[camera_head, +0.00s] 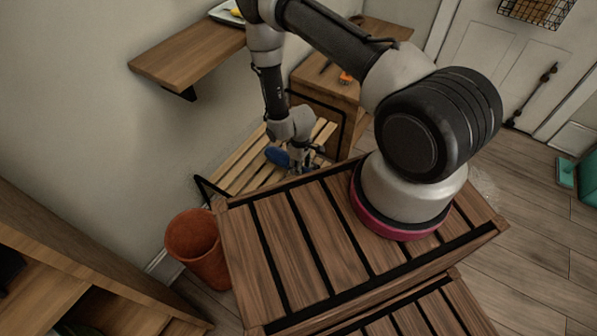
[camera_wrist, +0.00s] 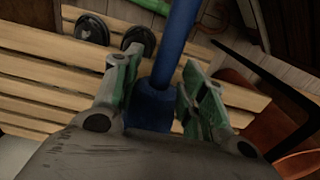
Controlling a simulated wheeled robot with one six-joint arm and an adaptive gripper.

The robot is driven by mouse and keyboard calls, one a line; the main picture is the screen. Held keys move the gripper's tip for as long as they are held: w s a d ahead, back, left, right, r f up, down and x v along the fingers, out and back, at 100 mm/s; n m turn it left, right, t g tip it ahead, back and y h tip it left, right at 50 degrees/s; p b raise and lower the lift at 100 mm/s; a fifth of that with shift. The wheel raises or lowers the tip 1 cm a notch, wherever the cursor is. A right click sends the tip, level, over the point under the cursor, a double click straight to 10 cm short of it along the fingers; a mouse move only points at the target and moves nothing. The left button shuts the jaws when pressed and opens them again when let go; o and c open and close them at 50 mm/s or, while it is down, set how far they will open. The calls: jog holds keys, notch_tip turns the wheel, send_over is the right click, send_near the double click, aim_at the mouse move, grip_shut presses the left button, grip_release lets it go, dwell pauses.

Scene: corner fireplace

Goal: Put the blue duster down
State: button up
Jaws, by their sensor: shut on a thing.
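The blue duster (camera_head: 278,157) shows in the head view at my gripper (camera_head: 307,167), over the slatted wooden bench. In the wrist view a blue handle (camera_wrist: 178,50) with a thicker blue part (camera_wrist: 153,104) runs between the two fingers of my gripper (camera_wrist: 153,92). The fingers are closed around the duster. The slatted bench (camera_head: 236,177) lies below; its pale slats also show in the wrist view (camera_wrist: 50,75). I cannot tell whether the duster touches the slats.
Two dark round things (camera_wrist: 92,28) lie by the bench slats in the wrist view. An orange-brown pot (camera_head: 197,250) stands left of my base. A wooden cabinet (camera_head: 325,85) stands behind the bench, and a wooden shelf (camera_head: 180,55) is on the wall above.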

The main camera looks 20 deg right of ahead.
jog(key=shift+f, duration=1.9)
jog(key=shift+f, duration=0.1)
jog(key=o, duration=0.9)
